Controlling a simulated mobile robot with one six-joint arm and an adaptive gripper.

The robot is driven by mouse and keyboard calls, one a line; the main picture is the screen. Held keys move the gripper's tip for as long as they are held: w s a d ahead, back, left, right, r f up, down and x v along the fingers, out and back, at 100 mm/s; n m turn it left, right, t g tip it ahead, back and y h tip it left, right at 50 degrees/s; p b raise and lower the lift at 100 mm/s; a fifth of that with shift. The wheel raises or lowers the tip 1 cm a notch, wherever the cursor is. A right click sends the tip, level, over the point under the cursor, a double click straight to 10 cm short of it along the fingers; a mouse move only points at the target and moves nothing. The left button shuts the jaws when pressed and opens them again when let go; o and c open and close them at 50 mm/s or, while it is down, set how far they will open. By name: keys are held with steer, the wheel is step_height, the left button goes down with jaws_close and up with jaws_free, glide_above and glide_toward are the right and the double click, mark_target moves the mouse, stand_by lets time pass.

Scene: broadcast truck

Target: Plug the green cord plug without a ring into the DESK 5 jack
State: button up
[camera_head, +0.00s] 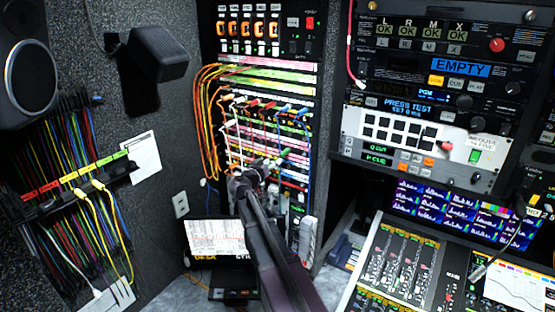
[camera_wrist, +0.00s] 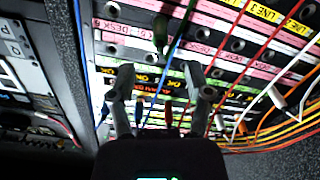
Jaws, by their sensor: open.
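My gripper (camera_head: 247,172) is at the lower part of the patch bay (camera_head: 303,165). In the wrist view my gripper (camera_wrist: 158,78) has its two fingers apart, with nothing clearly held between them. A dark green plug (camera_wrist: 160,32) stands at the panel just beyond the fingertips, about midway between them. I cannot tell whether it has a ring. A green plug also shows in the head view (camera_head: 284,153), right of my gripper. Pink DESK labels (camera_wrist: 202,33) run along the rows of jacks.
A blue cord (camera_wrist: 179,45) crosses close to the green plug. Red, white and orange cords hang right of the fingers in the wrist view. A cord rack (camera_head: 75,190) is on the left wall. A mixing console (camera_head: 405,270) stands at the right.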

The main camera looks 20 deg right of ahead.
steer(key=v, duration=0.6)
stand_by(0.9)
